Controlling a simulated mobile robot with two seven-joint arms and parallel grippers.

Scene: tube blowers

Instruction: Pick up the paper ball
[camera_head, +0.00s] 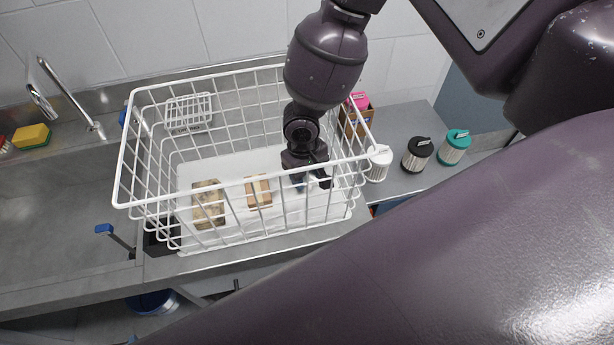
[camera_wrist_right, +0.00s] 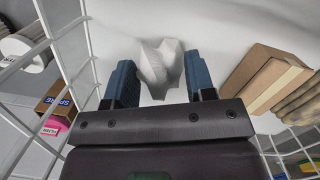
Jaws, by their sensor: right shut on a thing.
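The white crumpled paper ball (camera_wrist_right: 160,66) sits between the blue fingers of my right gripper (camera_wrist_right: 160,80) in the right wrist view. The gripper is shut on it, just above or at the white floor of the wire basket. In the head view my right gripper (camera_head: 311,180) reaches down inside the right part of the white wire basket (camera_head: 152,190), and the ball cannot be made out there. My left gripper is not in view.
A brown block (camera_head: 258,192) and a mottled tan piece (camera_head: 208,204) lie in the basket, left of my gripper. The basket's wire walls stand close around. Black (camera_head: 417,155), teal (camera_head: 455,147) and white (camera_head: 379,164) canisters stand to the right. A sink lies left.

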